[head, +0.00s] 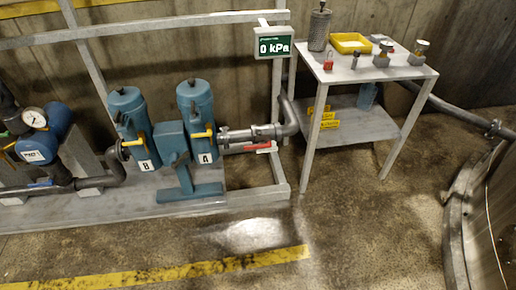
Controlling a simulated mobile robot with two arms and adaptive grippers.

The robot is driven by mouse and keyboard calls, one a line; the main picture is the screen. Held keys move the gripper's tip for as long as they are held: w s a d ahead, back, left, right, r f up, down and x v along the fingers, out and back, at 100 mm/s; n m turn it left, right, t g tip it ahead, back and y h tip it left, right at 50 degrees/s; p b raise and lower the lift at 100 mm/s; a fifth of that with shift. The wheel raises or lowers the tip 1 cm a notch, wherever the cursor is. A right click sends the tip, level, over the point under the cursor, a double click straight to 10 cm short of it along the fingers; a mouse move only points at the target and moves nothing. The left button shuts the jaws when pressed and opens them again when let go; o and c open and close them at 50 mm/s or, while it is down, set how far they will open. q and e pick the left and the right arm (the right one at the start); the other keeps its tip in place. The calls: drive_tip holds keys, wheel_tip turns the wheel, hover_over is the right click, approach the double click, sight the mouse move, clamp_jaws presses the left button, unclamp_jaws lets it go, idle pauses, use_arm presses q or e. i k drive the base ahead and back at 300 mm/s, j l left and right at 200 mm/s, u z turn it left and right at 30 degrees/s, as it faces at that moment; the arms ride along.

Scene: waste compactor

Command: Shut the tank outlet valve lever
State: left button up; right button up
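A red lever (257,146) sits low on the grey pipe (246,133) to the right of the filter marked A. It lies roughly along the pipe. A white piece shows beside its right end. Yellow handles (203,134) and (132,142) stick out at the filters A and B. No label for a tank outlet valve is readable, so I cannot tell for sure which lever is that one. A pipe joint (495,129) at the far right is too small to show a lever. Neither of my grippers is in view.
Teal filters (195,110) and (128,115) stand on a grey skid (110,208) with rails. A display (273,47) reads 0 kPa. A table (345,72) with small items stands right of the skid. Open floor (350,235) lies in front. A curved metal edge (455,225) is at right.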

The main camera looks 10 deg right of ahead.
sight(269, 144)
drive_tip(key=i+j, duration=0.4)
drive_tip(key=j, duration=0.15)
drive_tip(key=i+j, duration=0.4)
drive_tip(key=j, duration=0.15)
